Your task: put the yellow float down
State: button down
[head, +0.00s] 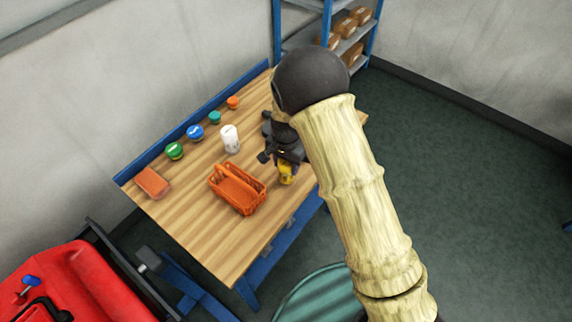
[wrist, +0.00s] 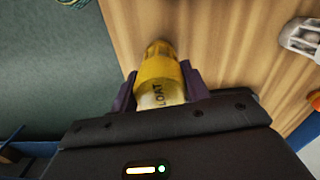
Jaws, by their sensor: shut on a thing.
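The yellow float (head: 287,176) is a small yellow cylinder with a pale lower band and dark lettering. It also shows in the wrist view (wrist: 158,72), between the two dark fingers of my gripper (wrist: 160,88), which is shut on it. In the head view my gripper (head: 285,158) and the float are over the right part of the wooden workbench (head: 190,225). The bench edge passes close beside the float in the wrist view. I cannot tell whether the float touches the bench top. My arm hides part of the bench's right end.
An orange basket (head: 238,188) stands left of the float. A white container (head: 229,139), an orange-red block (head: 152,183) and several small lidded pots (head: 195,132) are farther left and back. Bare wood lies in front of the basket. A red machine (head: 70,280) is at lower left.

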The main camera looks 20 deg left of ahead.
jog(key=shift+f, duration=0.7)
jog(key=shift+f, duration=0.1)
jog(key=c, duration=0.7)
grip_release()
notch_tip(320, 180, up, 12)
jog(key=b, duration=0.2)
jog(key=shift+b, duration=0.35)
